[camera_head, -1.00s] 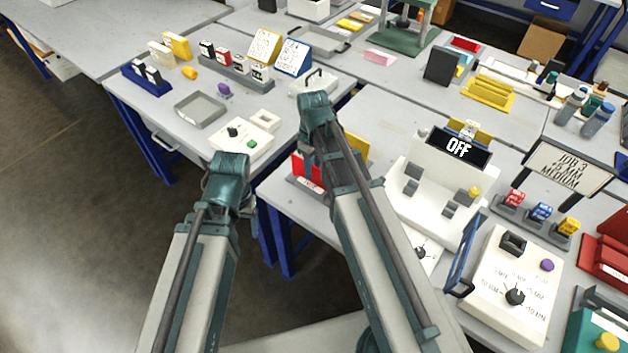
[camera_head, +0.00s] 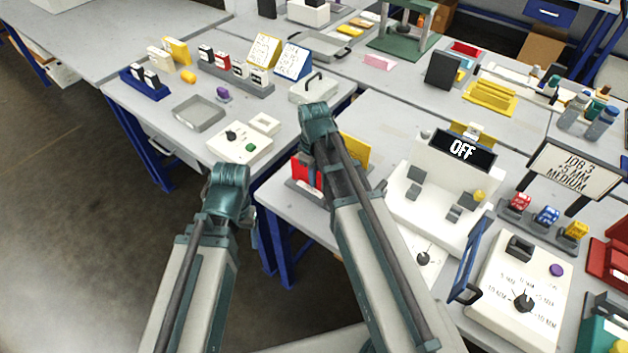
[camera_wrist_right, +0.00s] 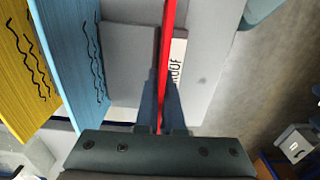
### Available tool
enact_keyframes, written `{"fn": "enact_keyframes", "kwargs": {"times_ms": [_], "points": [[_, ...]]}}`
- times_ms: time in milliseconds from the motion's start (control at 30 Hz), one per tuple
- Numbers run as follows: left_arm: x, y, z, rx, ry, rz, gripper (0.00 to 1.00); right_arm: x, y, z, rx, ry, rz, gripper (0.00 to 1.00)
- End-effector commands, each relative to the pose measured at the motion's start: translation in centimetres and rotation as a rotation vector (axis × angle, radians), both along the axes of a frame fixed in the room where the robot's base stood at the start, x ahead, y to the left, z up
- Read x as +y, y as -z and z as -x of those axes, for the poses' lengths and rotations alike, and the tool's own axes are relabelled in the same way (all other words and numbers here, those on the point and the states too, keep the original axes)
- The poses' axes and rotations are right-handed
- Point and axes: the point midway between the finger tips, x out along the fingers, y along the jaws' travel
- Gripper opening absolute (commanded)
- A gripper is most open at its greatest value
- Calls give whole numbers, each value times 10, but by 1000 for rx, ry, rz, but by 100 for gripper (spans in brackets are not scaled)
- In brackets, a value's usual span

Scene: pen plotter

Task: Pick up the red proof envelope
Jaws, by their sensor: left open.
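The red proof envelope (camera_head: 301,171) stands upright at the left of a grey rack (camera_head: 318,195), partly hidden by my right arm in the head view. In the right wrist view, the red envelope (camera_wrist_right: 167,45) shows edge-on as a thin strip. My right gripper (camera_wrist_right: 163,90) has one finger on each side of it, both close against it, and looks shut on it. A white label with partly hidden lettering (camera_wrist_right: 178,62) lies beside it. My left gripper (camera_head: 250,215) is low at the left, off the table edge, open and empty; its fingertips are mostly hidden.
A yellow envelope (camera_wrist_right: 25,70) and a blue one (camera_wrist_right: 70,50) stand beside the red one. A white machine reading OFF (camera_head: 440,190) is right of the rack. A button box (camera_head: 240,143) sits on the left table.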

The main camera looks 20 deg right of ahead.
Motion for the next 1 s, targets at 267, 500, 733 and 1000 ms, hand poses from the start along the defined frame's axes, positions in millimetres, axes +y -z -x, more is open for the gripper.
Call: {"fn": "enact_keyframes", "kwargs": {"times_ms": [267, 500, 733, 1000], "points": [[0, -1, 0, 0, 0, 0, 74, 0, -1, 0, 0, 0, 0, 0], [0, -15, 0, 0, 0, 0, 74, 0, -15, 0, 0, 0, 0, 0], [0, -46, 0, 0, 0, 0, 74, 0, -46, 0, 0, 0, 0, 0], [0, -88, 0, 0, 0, 0, 74, 0, -88, 0, 0, 0, 0, 0]]}}
